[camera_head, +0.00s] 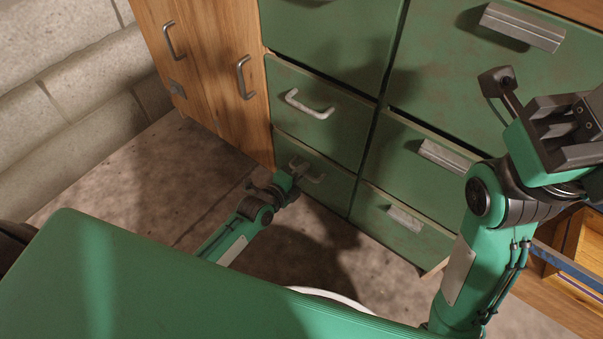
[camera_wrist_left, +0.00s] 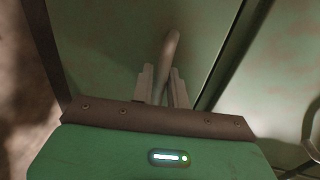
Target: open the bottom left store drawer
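The bottom left store drawer (camera_head: 335,188) is a green front low in the green cabinet, beside the wooden doors. It looks flush with the cabinet. Its curved handle (camera_head: 300,170) is partly hidden by my left gripper (camera_head: 285,180), which reaches it from the lower left. In the left wrist view the two grey fingers of the left gripper (camera_wrist_left: 162,88) stand close on either side of the handle (camera_wrist_left: 170,50) and look shut on it. My right gripper (camera_head: 565,130) is raised at the right, in front of the cabinet and away from the drawer; its finger gap is unclear.
Above is another green drawer with a pale handle (camera_head: 310,105). More drawers with grey block handles (camera_head: 404,218) stand to the right. Wooden doors (camera_head: 215,70) are at the left. The floor (camera_head: 130,180) before them is clear. A wooden tray (camera_head: 585,250) is at the right edge.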

